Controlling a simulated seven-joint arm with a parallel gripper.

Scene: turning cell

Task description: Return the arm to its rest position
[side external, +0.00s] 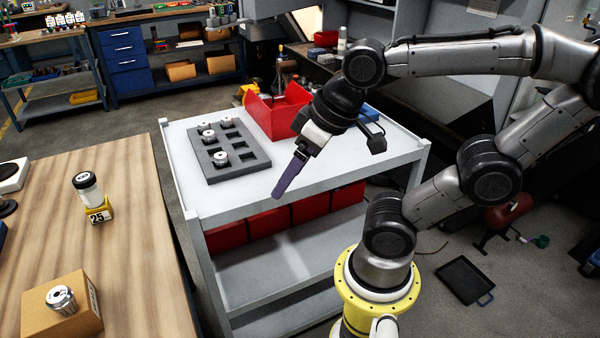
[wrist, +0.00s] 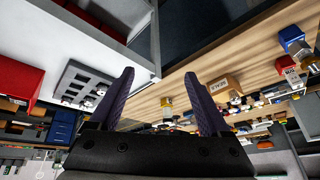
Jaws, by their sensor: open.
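My gripper (side external: 287,178) is in the air over the front right part of the grey cart top (side external: 245,193) in the side external view. In the wrist view, the two purple fingers of my gripper (wrist: 160,102) stand wide apart with nothing between them. My arm reaches in from the right, and the fingers point down and to the left. I cannot tell the exact height of the fingertips above the cart.
A grey tray (side external: 238,169) with several metal parts and a red bin (side external: 277,112) stand on the cart. The cart's front is clear.

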